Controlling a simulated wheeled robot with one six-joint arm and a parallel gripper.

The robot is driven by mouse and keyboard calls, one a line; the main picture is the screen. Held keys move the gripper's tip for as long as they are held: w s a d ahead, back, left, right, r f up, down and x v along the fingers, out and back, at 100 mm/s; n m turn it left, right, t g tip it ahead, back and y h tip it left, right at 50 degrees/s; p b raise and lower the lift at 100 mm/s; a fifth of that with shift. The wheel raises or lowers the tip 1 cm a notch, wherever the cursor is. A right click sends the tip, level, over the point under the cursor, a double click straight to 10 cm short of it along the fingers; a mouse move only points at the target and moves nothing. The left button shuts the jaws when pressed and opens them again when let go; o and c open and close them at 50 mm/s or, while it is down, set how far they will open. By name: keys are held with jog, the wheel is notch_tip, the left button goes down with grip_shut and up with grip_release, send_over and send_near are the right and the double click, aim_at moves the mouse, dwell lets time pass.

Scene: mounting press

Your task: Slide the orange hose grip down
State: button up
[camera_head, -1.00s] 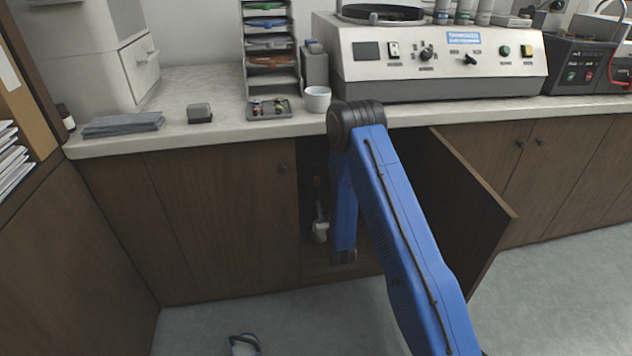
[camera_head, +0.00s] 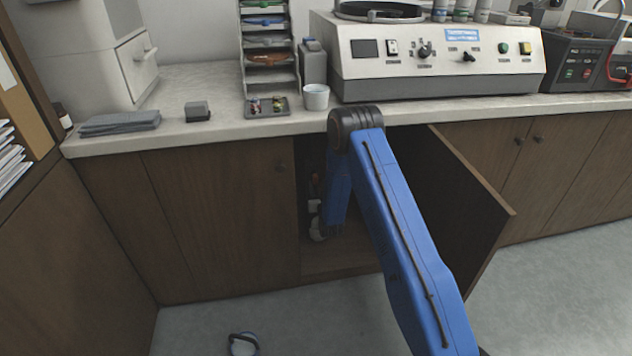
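Pale grey and white parts (camera_head: 318,230) show below the orange piece, beside the lower end of the link. I cannot tell whether they belong to my gripper or to the fittings. The fingertips cannot be made out, and whether they touch the grip cannot be seen. The hose itself is mostly hidden.
The open cabinet door (camera_head: 462,205) stands to the right of my arm. The closed cabinet front (camera_head: 220,215) is to the left. The countertop (camera_head: 225,125) above bears a white cup (camera_head: 316,97), a small parts tray (camera_head: 267,107) and the press unit (camera_head: 440,62).

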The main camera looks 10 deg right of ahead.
aim_at(316, 179)
jog(key=shift+w, duration=2.1)
grip_shut()
